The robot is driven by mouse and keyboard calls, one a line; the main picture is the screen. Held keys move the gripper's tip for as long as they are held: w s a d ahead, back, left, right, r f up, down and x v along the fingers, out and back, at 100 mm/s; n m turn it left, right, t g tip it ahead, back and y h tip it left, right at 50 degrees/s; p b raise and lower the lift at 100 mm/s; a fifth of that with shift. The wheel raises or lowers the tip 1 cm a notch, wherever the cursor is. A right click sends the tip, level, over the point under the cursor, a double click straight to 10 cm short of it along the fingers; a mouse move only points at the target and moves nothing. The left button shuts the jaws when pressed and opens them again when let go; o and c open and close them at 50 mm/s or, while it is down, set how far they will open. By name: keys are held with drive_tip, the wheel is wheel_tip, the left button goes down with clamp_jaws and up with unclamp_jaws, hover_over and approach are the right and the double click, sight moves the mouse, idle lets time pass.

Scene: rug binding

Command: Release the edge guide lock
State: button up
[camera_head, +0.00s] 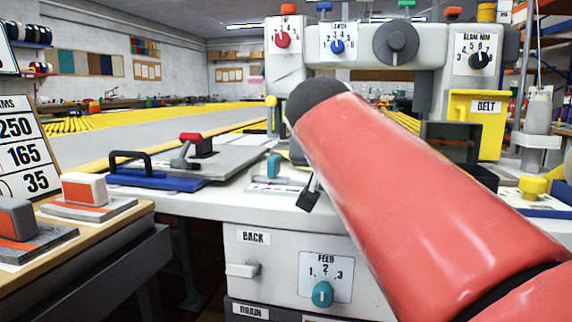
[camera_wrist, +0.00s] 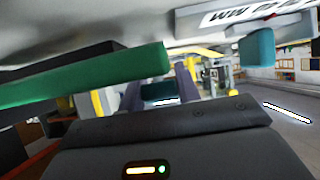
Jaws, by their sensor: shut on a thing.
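My gripper (camera_wrist: 158,92) shows in the wrist view with its two dark fingers pointing away from the camera. It is shut on a small dark teal piece (camera_wrist: 158,93) between them, which may be the edge guide lock; no label on it can be read. In the head view my red arm reaches over the white machine bench and hides my gripper and what it holds. A teal block (camera_head: 273,165) stands on a small marked plate left of my arm. In the wrist view a teal block (camera_wrist: 256,48) hangs by a scale marked MM, upside down.
A green bar (camera_wrist: 100,80) is close by in the wrist view. A red-topped lever (camera_head: 194,149) stands on a grey plate at left in the head view. A yellow BELT box (camera_head: 474,125) and a dial panel (camera_head: 397,50) stand behind my arm. A FEED knob (camera_head: 322,294) is on the front.

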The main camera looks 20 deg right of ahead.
drive_tip(key=o, duration=1)
drive_tip(key=p+v, duration=0.1)
drive_tip(key=v, duration=0.6)
drive_tip(key=shift+s+a+r, duration=0.1)
drive_tip(key=shift+s+a, duration=0.05)
drive_tip(key=shift+s+a+r, duration=0.1)
drive_tip(key=shift+s, duration=0.05)
